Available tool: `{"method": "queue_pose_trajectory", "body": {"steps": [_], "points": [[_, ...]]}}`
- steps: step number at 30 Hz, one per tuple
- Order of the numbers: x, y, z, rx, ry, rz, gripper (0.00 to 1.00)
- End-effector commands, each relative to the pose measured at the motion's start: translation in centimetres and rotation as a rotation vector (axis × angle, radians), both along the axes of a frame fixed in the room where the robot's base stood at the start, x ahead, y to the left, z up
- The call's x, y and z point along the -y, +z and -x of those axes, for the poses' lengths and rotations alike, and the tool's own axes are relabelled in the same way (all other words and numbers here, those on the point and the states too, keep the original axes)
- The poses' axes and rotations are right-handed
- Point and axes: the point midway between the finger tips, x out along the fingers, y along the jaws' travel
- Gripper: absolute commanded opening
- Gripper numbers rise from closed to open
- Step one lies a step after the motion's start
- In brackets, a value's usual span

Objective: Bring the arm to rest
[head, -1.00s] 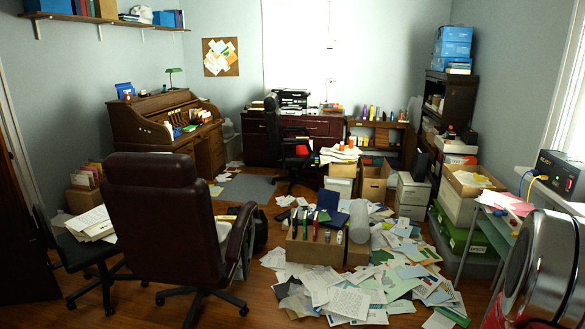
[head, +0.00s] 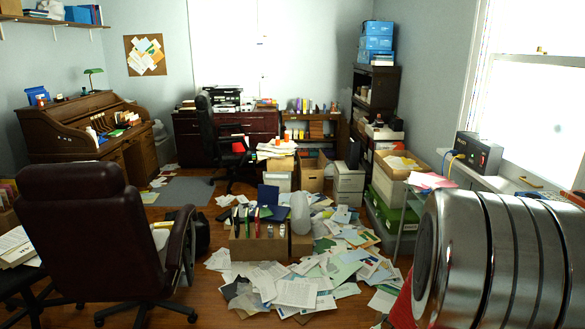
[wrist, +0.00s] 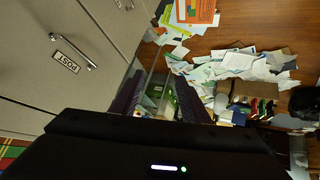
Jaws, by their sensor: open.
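My gripper (wrist: 160,102) shows in the wrist view, with its two dark fingers spread apart. It is open, and nothing shows held between the fingers. Through the gap lie papers and boxes farther off on the wooden floor. The dark gripper body fills the bottom of the wrist view, with a small lit indicator on it. I cannot make out the gripper in the head view. A large shiny ribbed metal cylinder fills the right side of the head view; I cannot tell whether it is part of my arm.
A grey cabinet front with a POST label (wrist: 66,62) is at the wrist view's left. Loose papers (head: 296,290) cover the floor around a cardboard box (head: 258,247). A dark red chair (head: 85,235) stands left. A black device (head: 478,153) sits near the window.

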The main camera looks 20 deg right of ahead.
Motion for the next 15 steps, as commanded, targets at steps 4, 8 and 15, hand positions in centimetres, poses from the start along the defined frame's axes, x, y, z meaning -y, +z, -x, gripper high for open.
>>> {"method": "queue_pose_trajectory", "body": {"steps": [4,8,15], "points": [[-4.9,1.1,-2.7,0.049,0.078,-0.134,0.42],[-9.5,2.2,-4.0,0.057,0.145,-0.248,0.42],[-18.2,5.1,-4.1,0.002,0.26,-0.417,0.42]]}}
